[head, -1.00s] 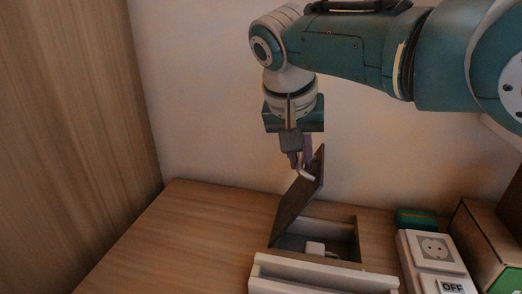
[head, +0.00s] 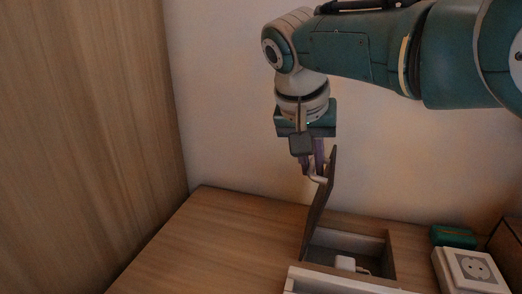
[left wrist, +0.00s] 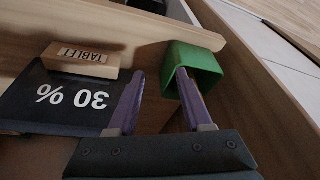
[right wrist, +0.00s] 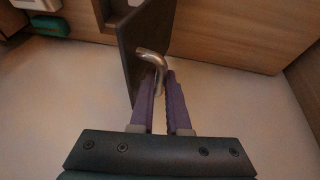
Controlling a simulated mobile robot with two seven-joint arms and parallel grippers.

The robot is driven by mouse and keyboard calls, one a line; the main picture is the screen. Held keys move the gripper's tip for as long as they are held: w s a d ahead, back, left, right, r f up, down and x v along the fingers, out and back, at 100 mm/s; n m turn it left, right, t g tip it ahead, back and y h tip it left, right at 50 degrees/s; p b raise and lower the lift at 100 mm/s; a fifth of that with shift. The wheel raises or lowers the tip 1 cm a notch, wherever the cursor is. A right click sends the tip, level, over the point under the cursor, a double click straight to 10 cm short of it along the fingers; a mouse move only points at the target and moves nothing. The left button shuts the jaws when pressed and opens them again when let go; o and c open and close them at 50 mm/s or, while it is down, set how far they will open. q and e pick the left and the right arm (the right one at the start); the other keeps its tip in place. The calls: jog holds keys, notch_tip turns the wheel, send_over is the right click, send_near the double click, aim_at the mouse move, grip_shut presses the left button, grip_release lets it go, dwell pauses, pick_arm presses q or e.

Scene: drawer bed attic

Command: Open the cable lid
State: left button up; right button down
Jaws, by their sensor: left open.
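The cable lid (head: 319,208) is a dark panel standing steeply up at the left side of the open cable compartment (head: 391,262) in the head view. A white plug-like piece (head: 345,263) lies inside the compartment. My right gripper (head: 313,173) is at the lid's upper part. In the right wrist view, its purple fingers (right wrist: 162,78) are close together around the bent metal handle (right wrist: 152,56) of the lid (right wrist: 140,45). My left gripper (left wrist: 160,75) is open, seen only in the left wrist view, away from the lid, with its fingers near a green container (left wrist: 190,75).
A white socket box (head: 470,270) and a green item (head: 453,237) stand right of the compartment. A tall wooden panel (head: 90,130) bounds the left. The desktop (head: 225,240) left of the lid is clear.

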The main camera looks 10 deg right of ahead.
jog(key=c, duration=1.3)
grip_release()
jog(key=shift+s+f, duration=0.25)
jog(key=shift+f, duration=0.05)
jog(key=shift+o, duration=0.9)
jog(key=shift+s+a, duration=0.1)
jog(key=shift+s, duration=0.05)
jog(key=shift+o, duration=1.2)
jog(key=shift+r, duration=0.1)
jog(key=shift+a+r+p, duration=0.1)
jog(key=shift+r+p, duration=0.45)
jog(key=p+v, duration=0.4)
jog(key=v, duration=0.4)
jog(key=shift+a+r, duration=0.2)
jog(key=shift+r, duration=0.15)
jog(key=shift+s, duration=0.1)
